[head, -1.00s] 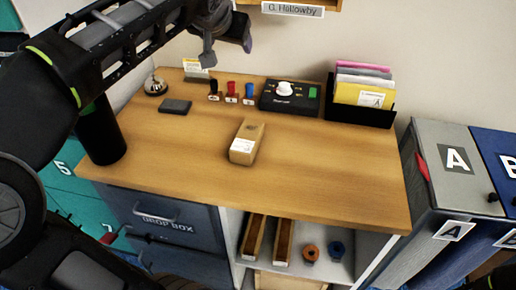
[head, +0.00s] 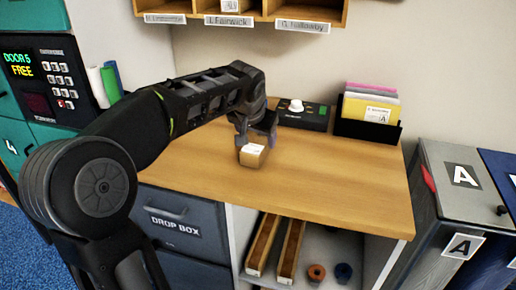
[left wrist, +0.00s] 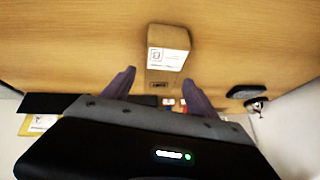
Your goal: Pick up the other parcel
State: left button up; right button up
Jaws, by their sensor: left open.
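A small brown cardboard parcel (head: 252,156) with a white label lies on the wooden counter (head: 340,185). My left gripper (head: 257,137) is open right at the parcel and hides its far part in the head view. In the left wrist view the parcel (left wrist: 168,68) lies just beyond and between the two spread fingertips (left wrist: 158,88). I cannot tell whether a finger touches it. My right gripper is in neither view.
A black device with a white knob (head: 303,113) and a black holder of folders (head: 367,131) stand at the counter's back. Labelled pigeonholes (head: 262,8) hang above. A grey bin marked A (head: 450,205) stands right. The counter's right side is clear.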

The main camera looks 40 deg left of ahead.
aim_at(258, 142)
pick_arm(q)
jog(key=shift+x, duration=2.7)
jog(key=shift+r, duration=0.1)
jog(key=shift+c, duration=0.5)
jog(key=c, duration=1.3)
